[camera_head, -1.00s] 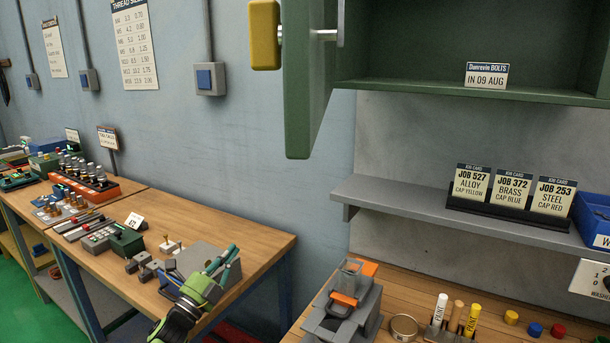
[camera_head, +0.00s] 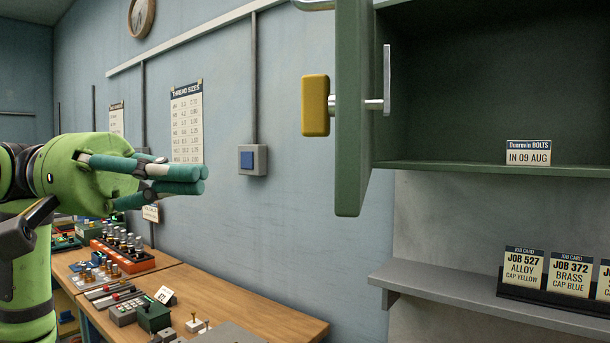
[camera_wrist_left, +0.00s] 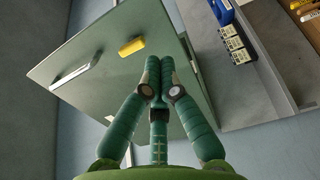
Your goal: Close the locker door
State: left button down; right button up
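The green locker door (camera_head: 352,110) stands open in the head view, seen nearly edge-on at the left of the locker's dark green interior (camera_head: 470,90). A yellow knob (camera_head: 315,105) is on its outer face and a metal bar (camera_head: 387,80) is on its inner side. My left gripper (camera_head: 203,180) is left of the door, clear of it, with its green fingers closed together and empty. The left wrist view shows the door's outer face (camera_wrist_left: 105,95), the yellow knob (camera_wrist_left: 131,46) and a silver handle (camera_wrist_left: 77,72) beyond the fingertips (camera_wrist_left: 160,65). My right gripper is out of view.
A grey shelf (camera_head: 450,290) with job cards (camera_head: 570,273) is below the locker. A wooden bench (camera_head: 270,310) with small tools stands below my left arm. A switch box (camera_head: 252,160) is on the wall. Free air lies between gripper and door.

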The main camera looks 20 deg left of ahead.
pick_arm(q)
jog(key=d+p, duration=0.4)
jog(key=d, duration=0.7)
jog(key=shift+w+d, duration=0.3)
jog(key=shift+d, duration=0.05)
